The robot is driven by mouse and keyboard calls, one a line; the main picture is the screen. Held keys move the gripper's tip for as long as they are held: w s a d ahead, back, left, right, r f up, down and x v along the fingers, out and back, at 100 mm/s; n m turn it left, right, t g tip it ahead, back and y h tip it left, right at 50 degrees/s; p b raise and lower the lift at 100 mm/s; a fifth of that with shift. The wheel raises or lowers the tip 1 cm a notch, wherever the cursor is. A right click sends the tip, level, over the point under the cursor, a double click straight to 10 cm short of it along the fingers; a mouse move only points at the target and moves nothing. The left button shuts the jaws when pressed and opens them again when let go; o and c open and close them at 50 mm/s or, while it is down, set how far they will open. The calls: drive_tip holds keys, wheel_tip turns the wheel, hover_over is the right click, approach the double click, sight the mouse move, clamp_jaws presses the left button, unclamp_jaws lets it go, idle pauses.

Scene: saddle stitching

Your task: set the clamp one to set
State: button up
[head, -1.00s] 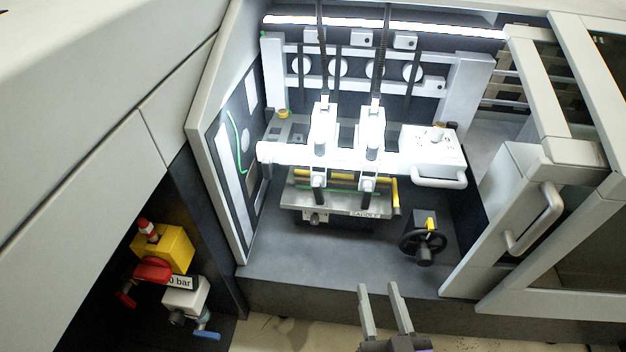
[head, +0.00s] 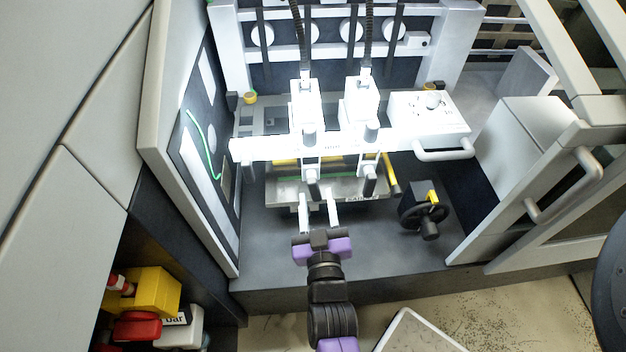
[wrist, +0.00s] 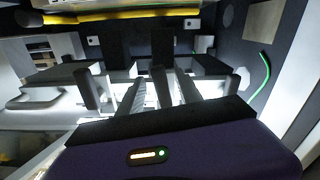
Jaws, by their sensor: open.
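Two white stitching heads with dark-tipped clamp levers hang on the white crossbar; I cannot read which is clamp one. The left clamp lever (head: 312,183) hangs just above and beyond my gripper (head: 318,202). The right clamp lever (head: 370,182) is off to the right. My gripper is open, its two pale fingers pointing into the machine below the crossbar. In the wrist view, a dark upright handle (wrist: 160,86) shows between my fingers (wrist: 162,98). Another dark handle (wrist: 88,88) stands to the left. I cannot tell whether the fingers touch anything.
The metal saddle (head: 350,210) lies under the levers, with a yellow bar (head: 391,174) at its right. A black handwheel (head: 427,217) sits to the lower right. A white box with a handle (head: 430,115) is at the right. The left side panel (head: 195,150) borders the bay.

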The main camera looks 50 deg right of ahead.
sight(315, 184)
drive_tip(key=shift+x, duration=2.7)
clamp_jaws()
